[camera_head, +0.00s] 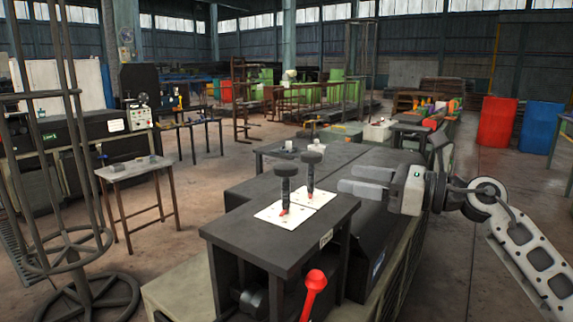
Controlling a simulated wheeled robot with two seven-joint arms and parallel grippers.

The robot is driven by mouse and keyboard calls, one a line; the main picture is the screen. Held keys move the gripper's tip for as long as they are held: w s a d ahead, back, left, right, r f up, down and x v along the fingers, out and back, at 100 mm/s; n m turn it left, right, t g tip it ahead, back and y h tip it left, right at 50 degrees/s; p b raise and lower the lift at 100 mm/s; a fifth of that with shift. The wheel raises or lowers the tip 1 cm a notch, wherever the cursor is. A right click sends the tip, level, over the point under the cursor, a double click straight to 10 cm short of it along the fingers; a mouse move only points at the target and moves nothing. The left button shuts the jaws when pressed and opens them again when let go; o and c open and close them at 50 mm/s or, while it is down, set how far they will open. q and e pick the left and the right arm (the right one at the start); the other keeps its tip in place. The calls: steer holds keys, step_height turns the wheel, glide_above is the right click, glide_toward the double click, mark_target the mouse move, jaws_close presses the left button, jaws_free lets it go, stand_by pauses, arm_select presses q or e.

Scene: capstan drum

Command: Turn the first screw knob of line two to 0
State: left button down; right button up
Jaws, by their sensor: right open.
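Two dark screw knobs stand upright on white dial plates on a dark tabletop (270,245). The nearer knob (285,172) is on the left, with a red pointer (284,212) at its foot. The farther knob (311,158) is to its right, also with a red pointer (310,194). The dial marks on the nearer plate (272,216) are too small to read, and I cannot tell which knob belongs to line two. My right gripper (347,180) is open and empty, its fingers pointing left, to the right of both knobs and apart from them. My left gripper is out of view.
A red-knobbed lever (314,284) stands at the tabletop's front. Dark machine covers (255,185) lie behind the dials. A small side table (132,168) and a tall metal frame (75,150) are to the left. Red (497,122) and blue (540,126) barrels stand far right.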

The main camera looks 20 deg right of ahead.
mark_target(297, 169)
steer(key=p+x, duration=0.3)
steer(key=x, duration=1.2)
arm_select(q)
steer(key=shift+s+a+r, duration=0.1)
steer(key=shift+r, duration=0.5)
